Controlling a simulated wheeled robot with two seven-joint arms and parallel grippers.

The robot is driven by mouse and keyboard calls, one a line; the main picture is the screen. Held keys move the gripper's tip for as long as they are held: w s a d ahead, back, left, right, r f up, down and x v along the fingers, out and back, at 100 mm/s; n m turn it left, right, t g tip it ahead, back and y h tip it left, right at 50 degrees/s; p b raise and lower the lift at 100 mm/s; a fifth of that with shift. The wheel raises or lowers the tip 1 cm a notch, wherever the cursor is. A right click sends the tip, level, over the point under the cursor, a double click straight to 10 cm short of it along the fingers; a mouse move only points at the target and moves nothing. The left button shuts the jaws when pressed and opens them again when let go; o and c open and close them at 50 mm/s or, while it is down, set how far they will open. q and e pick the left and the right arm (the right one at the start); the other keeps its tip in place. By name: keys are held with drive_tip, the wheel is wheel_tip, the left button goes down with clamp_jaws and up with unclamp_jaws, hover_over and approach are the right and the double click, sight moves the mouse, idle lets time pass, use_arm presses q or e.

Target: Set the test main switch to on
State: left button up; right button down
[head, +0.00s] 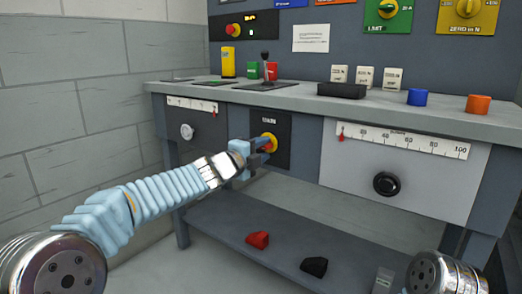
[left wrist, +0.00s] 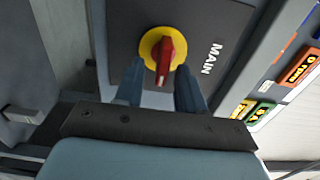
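The main switch (head: 269,142) is a red handle on a yellow disc, on a dark plate under the bench top. In the left wrist view the red handle (left wrist: 165,58) lies roughly along the reading direction of the word MAIN. My left gripper (head: 262,146) is in front of the switch and partly covers it in the head view. In the left wrist view its two fingers (left wrist: 160,88) are spread, one on each side of the handle's near end, with gaps visible. Whether a finger touches the disc, I cannot tell. My right gripper is not in view.
A black round knob (head: 386,184) is to the right. Red (head: 257,240) and black (head: 314,266) pieces lie on the lower shelf.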

use_arm(q)
drive_tip(key=shift+a, duration=0.1)
drive_tip(key=v, duration=1.3)
drive_tip(key=shift+s+a, duration=0.2)
drive_tip(key=shift+s, duration=0.1)
